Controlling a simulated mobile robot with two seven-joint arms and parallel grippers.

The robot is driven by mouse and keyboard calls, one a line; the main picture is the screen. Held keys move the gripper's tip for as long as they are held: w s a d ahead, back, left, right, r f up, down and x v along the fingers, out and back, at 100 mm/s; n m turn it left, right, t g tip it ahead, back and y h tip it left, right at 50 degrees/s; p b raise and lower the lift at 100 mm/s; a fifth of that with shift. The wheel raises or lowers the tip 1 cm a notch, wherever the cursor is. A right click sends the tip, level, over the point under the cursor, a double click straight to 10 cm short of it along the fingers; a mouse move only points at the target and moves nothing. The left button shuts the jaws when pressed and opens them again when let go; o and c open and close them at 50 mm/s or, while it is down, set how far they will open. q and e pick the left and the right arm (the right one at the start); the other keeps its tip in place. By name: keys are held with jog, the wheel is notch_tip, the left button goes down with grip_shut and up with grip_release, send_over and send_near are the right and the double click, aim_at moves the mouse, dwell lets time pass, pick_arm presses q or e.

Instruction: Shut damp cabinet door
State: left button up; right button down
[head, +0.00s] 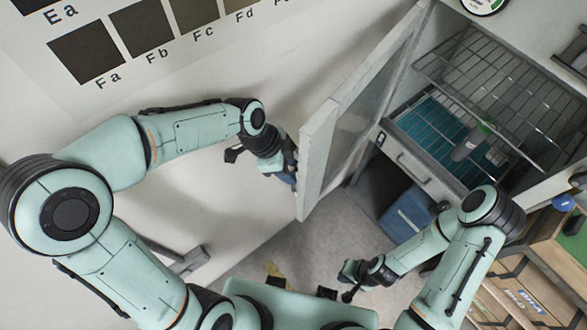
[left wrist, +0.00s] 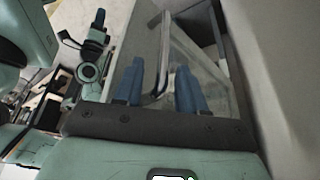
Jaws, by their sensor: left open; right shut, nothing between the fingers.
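The damp cabinet (head: 515,150) is at the right of the head view. Its pale door (head: 318,150), with a glass pane, stands wide open and swung out to the left. My left gripper (head: 288,176) is at the door's outer left side, close to its free edge. In the left wrist view its blue fingers (left wrist: 158,88) are apart, with a slim grey bar, seemingly the door handle (left wrist: 160,60), between them; contact cannot be told. My right gripper (head: 350,282) is shut and empty, low in front of the cabinet, apart from the door.
Wire racks (head: 485,75) and a grey-green bottle (head: 468,143) over a blue tray (head: 425,125) are inside the cabinet. A drawer (head: 415,175) and a blue bin (head: 405,215) lie below. Wooden shelving (head: 530,285) is at lower right. The wall is behind my left arm.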

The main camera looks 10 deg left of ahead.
pick_arm(q)
jog(key=x, duration=0.2)
jog(key=shift+w+d+f, duration=0.1)
jog(key=shift+w+f, duration=0.05)
jog(key=shift+f, duration=0.25)
grip_shut()
jog(key=shift+d, duration=0.1)
